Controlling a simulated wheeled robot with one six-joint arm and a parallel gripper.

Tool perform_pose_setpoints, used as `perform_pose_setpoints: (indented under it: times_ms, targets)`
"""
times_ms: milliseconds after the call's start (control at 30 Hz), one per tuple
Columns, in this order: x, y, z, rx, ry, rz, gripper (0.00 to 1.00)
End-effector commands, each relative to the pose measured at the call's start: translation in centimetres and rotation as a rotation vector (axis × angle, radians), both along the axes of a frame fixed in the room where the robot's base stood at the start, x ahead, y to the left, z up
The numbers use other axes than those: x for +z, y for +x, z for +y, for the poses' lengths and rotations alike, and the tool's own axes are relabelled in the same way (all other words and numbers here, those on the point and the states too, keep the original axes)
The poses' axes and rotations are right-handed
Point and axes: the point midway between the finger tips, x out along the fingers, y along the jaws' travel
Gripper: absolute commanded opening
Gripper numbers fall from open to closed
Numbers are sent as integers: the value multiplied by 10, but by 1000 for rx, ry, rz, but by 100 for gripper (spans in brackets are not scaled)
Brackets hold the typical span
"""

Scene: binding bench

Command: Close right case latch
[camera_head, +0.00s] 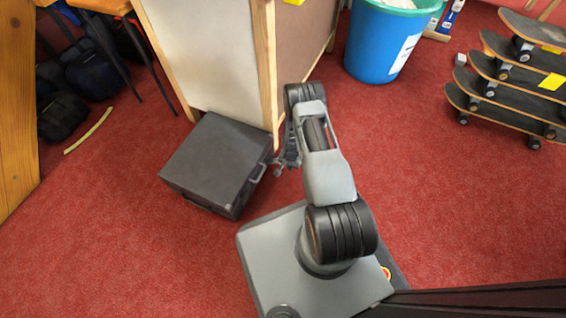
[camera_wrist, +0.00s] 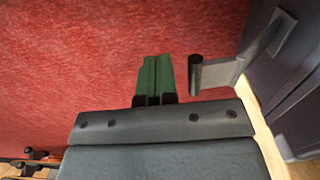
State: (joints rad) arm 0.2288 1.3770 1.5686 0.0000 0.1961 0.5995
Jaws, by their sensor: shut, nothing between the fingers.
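The dark grey case (camera_head: 212,155) lies on the red carpet with its lid down. A light grey latch (camera_head: 258,173) sticks out from its right side. In the wrist view a grey latch arm (camera_wrist: 222,72) with a dark round end stands out from the case wall (camera_wrist: 300,62). My gripper (camera_head: 279,168) is just right of the case, close to this latch. Its green fingertips (camera_wrist: 154,62) are together and empty, a little left of the latch's round end, with a narrow gap between.
A wooden-framed board (camera_head: 205,55) stands right behind the case and close to my arm. A blue bin (camera_head: 378,45) is at the back, with stacked skateboards (camera_head: 510,85) at the right. Bags (camera_head: 88,72) lie far left. Carpet left of the case is clear.

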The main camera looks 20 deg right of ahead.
Motion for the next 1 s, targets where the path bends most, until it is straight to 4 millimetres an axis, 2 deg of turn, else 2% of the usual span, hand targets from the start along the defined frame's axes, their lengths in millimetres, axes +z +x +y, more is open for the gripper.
perform_pose_setpoints:
  times_ms: [1000]
  targets:
    - [16,12,11,0,0,0,0]
